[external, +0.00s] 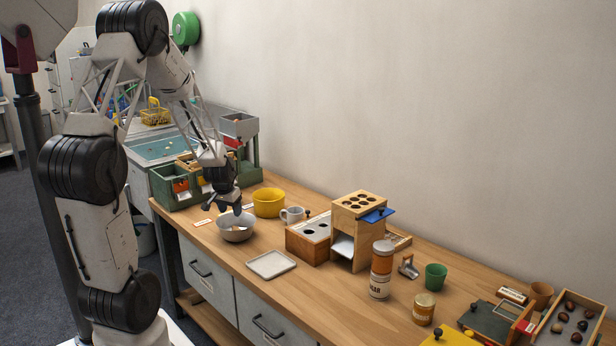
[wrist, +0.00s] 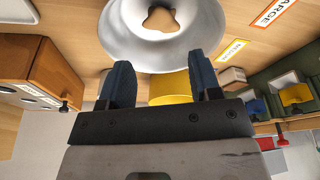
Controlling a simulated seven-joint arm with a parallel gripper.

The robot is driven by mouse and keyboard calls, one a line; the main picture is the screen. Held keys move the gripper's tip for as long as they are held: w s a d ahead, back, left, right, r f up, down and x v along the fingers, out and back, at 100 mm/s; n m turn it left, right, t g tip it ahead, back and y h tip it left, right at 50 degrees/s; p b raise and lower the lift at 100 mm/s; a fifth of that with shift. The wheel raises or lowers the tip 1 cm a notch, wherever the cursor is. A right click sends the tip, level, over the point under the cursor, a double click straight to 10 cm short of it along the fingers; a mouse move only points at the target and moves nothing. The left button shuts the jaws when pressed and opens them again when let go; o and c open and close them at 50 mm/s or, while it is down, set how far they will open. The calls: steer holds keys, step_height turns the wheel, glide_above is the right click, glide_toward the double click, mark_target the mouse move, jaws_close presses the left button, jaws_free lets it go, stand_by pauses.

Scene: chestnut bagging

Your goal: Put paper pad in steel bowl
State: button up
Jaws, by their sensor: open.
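The steel bowl (external: 236,234) stands on the wooden bench, left of the white tray. In the wrist view the bowl (wrist: 118,38) is at the top, cut by the frame edge. A small tan, irregular shape (wrist: 160,19) shows in the middle of the bowl; it may be the paper pad, but I cannot tell for certain. My gripper (external: 224,208) is just above the bowl, pointing down. Its two dark blue fingers (wrist: 162,72) are apart with nothing between them. No other clear paper pad shows.
A yellow bowl (external: 268,203) and a white mug (external: 292,215) stand close behind and right of the steel bowl. The square white tray (external: 271,264) lies empty in front. A wooden box with holes (external: 309,239) stands to the right. Green bins (external: 176,187) stand at the left end.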

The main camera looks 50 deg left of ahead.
steer(key=shift+v, duration=0.9)
steer(key=s+d+r+m, duration=0.1)
steer(key=s+d+r, duration=0.2)
steer(key=d+r, duration=0.65)
steer(key=s+d+r+m, duration=0.1)
steer(key=s+d+r, duration=0.2)
steer(key=d+r, duration=0.65)
steer(key=s+d+r+m, duration=0.1)
steer(key=s+d+r, duration=0.1)
steer(key=s+d, duration=0.3)
steer(key=s+d+r+h, duration=0.1)
steer(key=s+d+r, duration=0.2)
steer(key=s+d, duration=0.2)
steer(key=s+d+r+m, duration=0.1)
steer(key=s+d+r, duration=0.1)
steer(key=s+d, duration=0.3)
steer(key=shift+s+r+m, duration=0.25)
steer(key=shift+s+m, duration=0.05)
steer(key=shift+s, duration=0.85)
